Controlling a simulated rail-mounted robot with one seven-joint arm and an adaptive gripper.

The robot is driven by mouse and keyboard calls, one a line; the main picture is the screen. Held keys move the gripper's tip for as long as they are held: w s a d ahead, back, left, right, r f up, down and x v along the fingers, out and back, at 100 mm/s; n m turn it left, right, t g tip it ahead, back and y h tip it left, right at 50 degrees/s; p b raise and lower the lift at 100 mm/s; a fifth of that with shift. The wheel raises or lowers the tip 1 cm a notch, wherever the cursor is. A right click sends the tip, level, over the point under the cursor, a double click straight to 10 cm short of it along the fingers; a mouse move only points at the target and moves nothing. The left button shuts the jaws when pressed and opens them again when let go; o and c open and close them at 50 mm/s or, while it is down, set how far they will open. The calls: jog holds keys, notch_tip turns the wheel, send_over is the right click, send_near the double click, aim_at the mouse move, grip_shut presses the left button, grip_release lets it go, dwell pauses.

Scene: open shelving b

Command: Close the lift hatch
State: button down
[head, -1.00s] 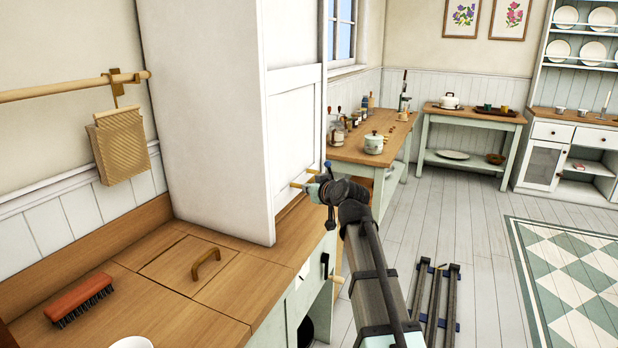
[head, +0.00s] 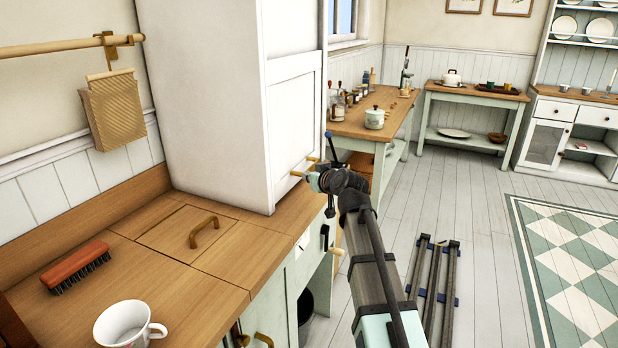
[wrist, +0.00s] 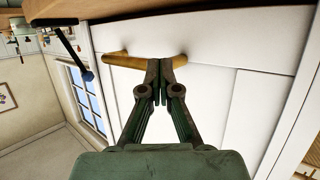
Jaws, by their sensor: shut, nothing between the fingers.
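The lift hatch appears to be the white panelled front (head: 293,115) of the tall white box on the counter. It is upright, and its lower edge is close to the countertop. I cannot tell whether a gap is left under it. A wood-coloured bar handle (head: 296,173) is near its bottom, and it shows in the wrist view (wrist: 118,61) too. My gripper (head: 310,180) is at this handle, shut and empty. In the wrist view my fingertips (wrist: 159,78) overlap the middle of the handle; I cannot tell whether they touch it.
The wooden counter (head: 130,265) holds a brush (head: 75,267), a white mug (head: 128,325) and a flush lid with a handle (head: 203,232). A side table (head: 350,125) with jars stands beyond the box. Floor rails (head: 432,285) lie at right; the floor around them is clear.

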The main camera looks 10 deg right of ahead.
jog(key=shift+r, duration=0.45)
jog(key=w+r+p+v, duration=0.1)
jog(key=r+p+v, duration=0.1)
jog(key=v, duration=1.1)
jog(key=w+d+r+n+g+y+p, duration=0.25)
jog(key=w+d+r+p, duration=0.4)
jog(key=p, duration=0.75)
jog(key=w+a+f+n+g+y+p, duration=0.2)
jog(key=w+a+f+n+g+p, duration=0.1)
jog(key=a+f, duration=0.7)
jog(key=shift+w+f+n+g+p, duration=0.35)
jog(key=shift+w+f+n+p, duration=0.4)
jog(key=shift+w+n, duration=0.65)
